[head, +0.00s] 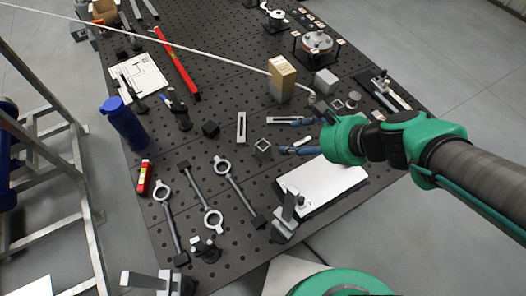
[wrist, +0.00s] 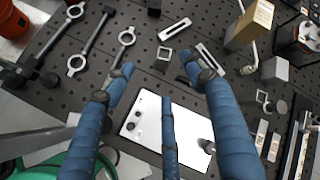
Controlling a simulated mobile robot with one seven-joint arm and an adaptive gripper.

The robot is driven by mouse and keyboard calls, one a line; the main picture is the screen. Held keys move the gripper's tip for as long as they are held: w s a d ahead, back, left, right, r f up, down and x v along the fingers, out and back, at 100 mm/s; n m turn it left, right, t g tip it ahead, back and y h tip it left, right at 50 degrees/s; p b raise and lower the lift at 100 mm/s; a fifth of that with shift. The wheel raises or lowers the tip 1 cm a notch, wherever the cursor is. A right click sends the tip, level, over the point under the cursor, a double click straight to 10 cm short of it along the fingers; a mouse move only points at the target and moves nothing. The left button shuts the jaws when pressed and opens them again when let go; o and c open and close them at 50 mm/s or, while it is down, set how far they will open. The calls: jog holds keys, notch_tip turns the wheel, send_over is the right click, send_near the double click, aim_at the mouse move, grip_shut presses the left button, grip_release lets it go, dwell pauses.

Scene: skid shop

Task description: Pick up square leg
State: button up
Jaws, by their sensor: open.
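A short, hollow, square grey metal piece, which looks like the square leg (head: 262,148), stands on the dark perforated table. In the wrist view this square leg (wrist: 165,58) is at upper middle, just beyond the space between my fingertips. My gripper (head: 278,136) has blue fingers, spread apart and empty, to the right of the piece in the head view. In the wrist view my gripper (wrist: 157,67) shows three fingers pointing toward the piece. No finger clearly touches it; the height gap cannot be told.
A slotted plate (head: 241,128) is left of the piece. A tan box (head: 281,78) and grey block (head: 325,81) stand behind. Rods with ring ends (head: 236,190) lie to the left.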

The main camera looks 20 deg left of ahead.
jog(key=w+a+f+m, duration=0.2)
jog(key=a+f+m, duration=0.1)
jog(key=f+m, duration=0.3)
jog(key=m, duration=0.5)
send_near(265, 152)
jog(key=shift+s+d+r+t+b, duration=0.15)
jog(key=shift+s+d+t+b, duration=0.15)
jog(key=shift+s+d+t, duration=0.1)
jog(key=shift+w+a, duration=0.1)
jog(key=b+x, duration=0.3)
jog(key=x, duration=0.5)
jog(key=shift+a+f, duration=0.15)
jog(key=shift+f, duration=0.1)
jog(key=shift+b+x, duration=1.15)
jog(key=shift+x, duration=1.5)
jog(key=shift+r, duration=0.1)
